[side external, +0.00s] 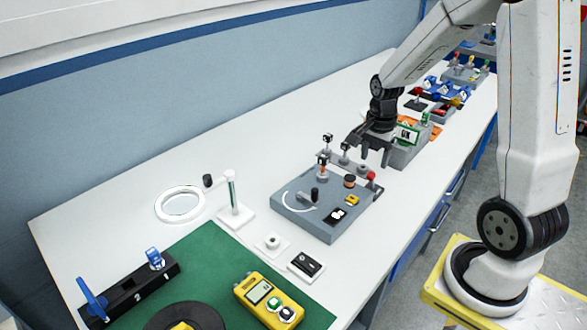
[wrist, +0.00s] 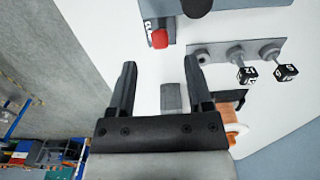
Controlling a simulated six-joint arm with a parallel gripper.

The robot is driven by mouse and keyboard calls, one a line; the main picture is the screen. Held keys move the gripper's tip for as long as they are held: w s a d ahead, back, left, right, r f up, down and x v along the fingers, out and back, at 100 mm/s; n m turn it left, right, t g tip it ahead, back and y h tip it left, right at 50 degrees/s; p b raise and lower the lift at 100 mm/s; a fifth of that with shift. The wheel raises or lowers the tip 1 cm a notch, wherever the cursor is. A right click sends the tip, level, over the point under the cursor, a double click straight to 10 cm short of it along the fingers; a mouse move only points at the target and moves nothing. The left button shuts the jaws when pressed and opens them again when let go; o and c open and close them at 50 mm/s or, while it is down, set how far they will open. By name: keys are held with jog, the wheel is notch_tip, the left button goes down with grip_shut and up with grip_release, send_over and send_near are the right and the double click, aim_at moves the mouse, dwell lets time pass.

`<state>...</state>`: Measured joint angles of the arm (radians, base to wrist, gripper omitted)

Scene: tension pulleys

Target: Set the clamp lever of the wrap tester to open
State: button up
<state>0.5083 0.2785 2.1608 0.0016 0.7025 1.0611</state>
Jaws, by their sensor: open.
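The wrap tester (side external: 325,225) is a grey plate unit in the middle of the bench. It carries a white arc, a black knob, a yellow part and a red-tipped lever (side external: 371,175) at its far right corner. In the wrist view the red tip (wrist: 160,38) shows at the top, beside a dark label with partly readable white lettering that looks like the start of "clamp". My gripper (side external: 374,152) is open and empty, above the bench just beyond that corner. In the wrist view, my gripper's fingers (wrist: 161,80) are spread apart, and the red tip lies beyond them. The lever's exact angle is unclear.
A grey strip with posts and black cubes (wrist: 240,55) lies beside the tester. A grey box (side external: 408,150) stands behind my gripper. A magnifier (side external: 181,205) and yellow meter (side external: 268,300) are farther off.

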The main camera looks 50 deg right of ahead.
aim_at(372, 173)
jog(key=shift+f, duration=2.4)
grip_shut()
